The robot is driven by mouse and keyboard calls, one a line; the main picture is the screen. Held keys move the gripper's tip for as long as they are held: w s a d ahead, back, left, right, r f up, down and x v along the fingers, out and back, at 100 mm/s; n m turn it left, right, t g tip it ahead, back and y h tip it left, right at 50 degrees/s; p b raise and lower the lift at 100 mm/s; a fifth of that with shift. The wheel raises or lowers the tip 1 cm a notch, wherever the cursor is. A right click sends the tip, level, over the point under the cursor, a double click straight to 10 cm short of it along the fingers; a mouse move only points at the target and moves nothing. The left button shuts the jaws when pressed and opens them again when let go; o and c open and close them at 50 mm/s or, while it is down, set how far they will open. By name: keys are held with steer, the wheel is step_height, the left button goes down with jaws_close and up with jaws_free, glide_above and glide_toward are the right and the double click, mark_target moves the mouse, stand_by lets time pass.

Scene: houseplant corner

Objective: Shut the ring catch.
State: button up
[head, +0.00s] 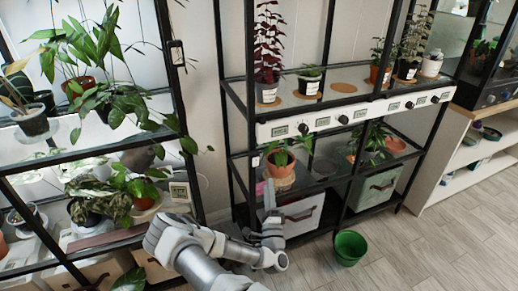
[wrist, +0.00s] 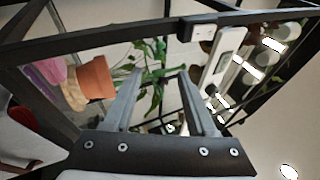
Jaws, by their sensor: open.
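A small fitting with a pale ring-like outline, which looks like the ring catch (head: 176,53), sits on the dark upright post of the left glass cabinet in the head view. It is too small to tell whether it is shut. My gripper (head: 268,192) points upward in front of the right shelf unit, low and to the right of that fitting, and apart from it. In the wrist view my gripper (wrist: 160,72) has its two fingers apart with nothing held between them. A dark block (wrist: 196,29) on a frame bar lies beyond the fingertips; I cannot tell what it is.
A terracotta pot (head: 281,172) with a plant stands on the lower shelf behind my gripper; the pot (wrist: 95,78) also shows in the wrist view. A fabric bin (head: 302,216) is below it. A green bucket (head: 349,248) stands on the floor (head: 430,245), which is clear to the right.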

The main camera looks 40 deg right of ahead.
steer(key=b+x, duration=0.4)
steer(key=x, duration=1.3)
steer(key=shift+d, duration=0.15)
steer(key=shift+c, duration=0.2)
jaws_close()
